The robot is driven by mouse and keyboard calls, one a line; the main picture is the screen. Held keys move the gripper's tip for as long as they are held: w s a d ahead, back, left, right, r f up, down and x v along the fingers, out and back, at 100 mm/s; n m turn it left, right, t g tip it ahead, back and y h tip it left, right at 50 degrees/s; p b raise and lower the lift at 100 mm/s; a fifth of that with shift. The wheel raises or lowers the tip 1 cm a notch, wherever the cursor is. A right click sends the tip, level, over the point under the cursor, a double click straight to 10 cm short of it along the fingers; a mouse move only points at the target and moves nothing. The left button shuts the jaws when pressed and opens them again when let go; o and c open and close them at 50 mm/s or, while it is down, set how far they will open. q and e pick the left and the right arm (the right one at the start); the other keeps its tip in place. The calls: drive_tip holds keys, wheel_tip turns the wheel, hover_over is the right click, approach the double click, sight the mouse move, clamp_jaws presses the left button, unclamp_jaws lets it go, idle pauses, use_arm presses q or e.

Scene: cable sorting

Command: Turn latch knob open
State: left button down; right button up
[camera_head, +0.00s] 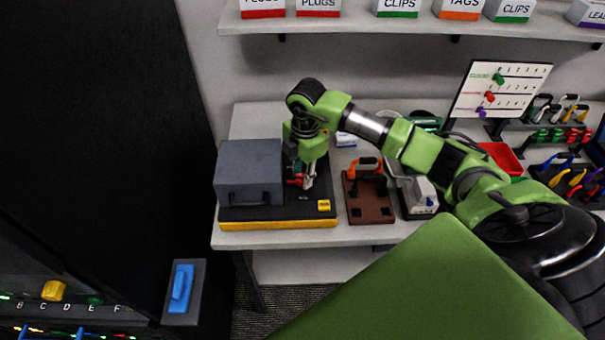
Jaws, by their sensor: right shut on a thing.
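A grey box (248,170) with a dark handle on its front stands on a black base (285,212) with a yellow front edge. My right gripper (307,182) points down at the box's right side, over the base. It is shut on what looks like the latch knob (296,181), a small red part beside the box. The fingers and wrist hide most of the knob, so its turn angle cannot be told. My left gripper is not in view.
A brown stand (368,200) with an orange-handled tool and a grey-white device (424,194) stand to the right. A red tray (501,157), a white board (500,90) and racked tools lie farther right. A shelf (420,24) with labelled boxes runs above.

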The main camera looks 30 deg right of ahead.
drive_tip(key=n+b, duration=0.2)
drive_tip(key=n, duration=0.1)
drive_tip(key=shift+f+b, duration=0.2)
drive_tip(key=shift+b, duration=0.15)
drive_tip(key=n+b, duration=0.3)
drive_tip(key=n, duration=0.2)
drive_tip(key=shift+d+n+b, duration=0.1)
drive_tip(key=shift+n+b, duration=0.2)
drive_tip(key=shift+n, duration=0.1)
drive_tip(key=n+b, duration=0.2)
drive_tip(key=n, duration=0.2)
drive_tip(key=shift+r+y, duration=0.1)
drive_tip(key=shift+y, duration=0.2)
drive_tip(key=shift+w+r+n+g+b, duration=0.1)
drive_tip(key=shift+n+g+b, duration=0.2)
drive_tip(key=shift+n+b, duration=1.6)
drive_tip(key=shift+n+p, duration=0.65)
drive_tip(key=shift+n, duration=0.05)
drive_tip(key=o, duration=1.1)
